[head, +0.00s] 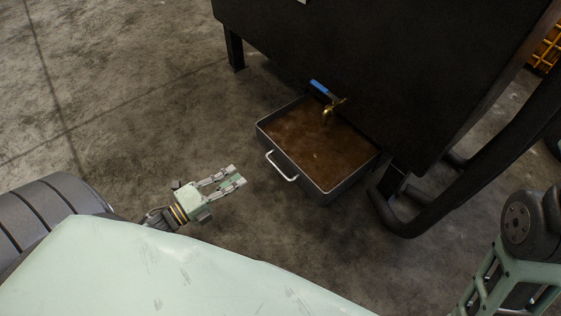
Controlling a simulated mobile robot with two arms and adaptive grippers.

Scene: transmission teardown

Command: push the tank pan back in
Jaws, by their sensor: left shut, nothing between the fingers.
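The tank pan (333,190) is a dark metal tray on the floor, filled with brown liquid. It sticks out from under the large dark tank (350,60), with its far side beneath the tank's edge. A pale bar handle (281,167) is on its front side. A brass tap with a blue lever (328,100) hangs over the pan. My left gripper (239,176) is shut and empty, to the left of the handle and apart from it. The fingers of my right gripper are not in view.
A dark tank leg (234,48) stands at the back left. A thick black curved tube frame (440,212) stands right of the pan. A yellow crate (549,50) shows at the upper right edge. The concrete floor to the left is clear.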

